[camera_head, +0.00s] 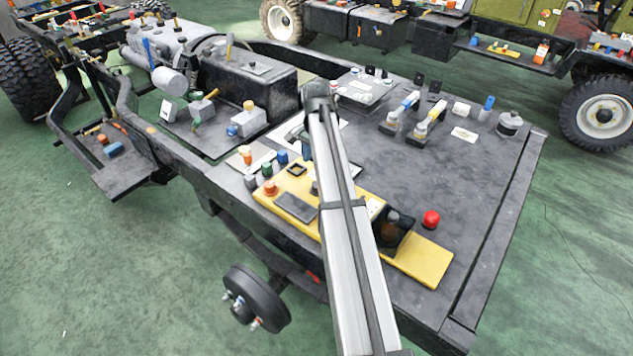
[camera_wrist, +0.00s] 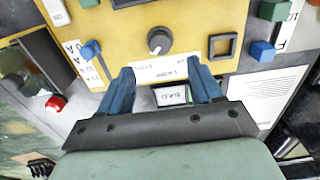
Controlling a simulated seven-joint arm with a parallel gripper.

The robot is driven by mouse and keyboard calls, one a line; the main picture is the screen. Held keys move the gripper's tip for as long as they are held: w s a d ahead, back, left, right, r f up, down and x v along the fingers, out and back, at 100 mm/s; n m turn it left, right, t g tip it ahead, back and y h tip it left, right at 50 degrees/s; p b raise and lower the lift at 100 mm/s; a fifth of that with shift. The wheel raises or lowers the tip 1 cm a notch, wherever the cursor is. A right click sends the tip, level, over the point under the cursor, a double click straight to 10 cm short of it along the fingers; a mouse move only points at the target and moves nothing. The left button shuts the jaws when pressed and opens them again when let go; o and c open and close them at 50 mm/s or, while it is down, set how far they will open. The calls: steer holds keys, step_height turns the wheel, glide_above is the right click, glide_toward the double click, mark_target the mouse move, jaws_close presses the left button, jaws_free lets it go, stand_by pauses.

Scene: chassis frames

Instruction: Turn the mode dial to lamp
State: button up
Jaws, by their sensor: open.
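The mode dial (camera_wrist: 159,40) is a round dark grey knob on a yellow panel (camera_wrist: 112,36) in the wrist view. Its white pointer mark points towards the bottom of the picture, slightly left. A white label strip (camera_wrist: 160,71) lies just below it, its print too small to read. My gripper (camera_wrist: 160,66) has two blue fingers, spread apart with nothing between them. The fingertips are near the label strip, below the dial in the picture and not around it. In the head view my arm crosses the yellow panel (camera_head: 425,262) and largely hides the dial.
A red button (camera_wrist: 55,103) and a blue toggle (camera_wrist: 91,49) are at left. A square black frame (camera_wrist: 222,46) and a blue block (camera_wrist: 263,51) are at right. A dark open box (camera_head: 394,232) stands on the panel. The dark deck (camera_head: 450,185) has clear room.

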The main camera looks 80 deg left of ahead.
step_height(320, 180, down, 10)
steer(key=shift+r, duration=0.2)
steer(key=shift+c, duration=0.3)
steer(key=c, duration=1)
steer(key=n, duration=0.4)
steer(key=shift+w+n, duration=0.1)
steer(key=shift+n, duration=2.2)
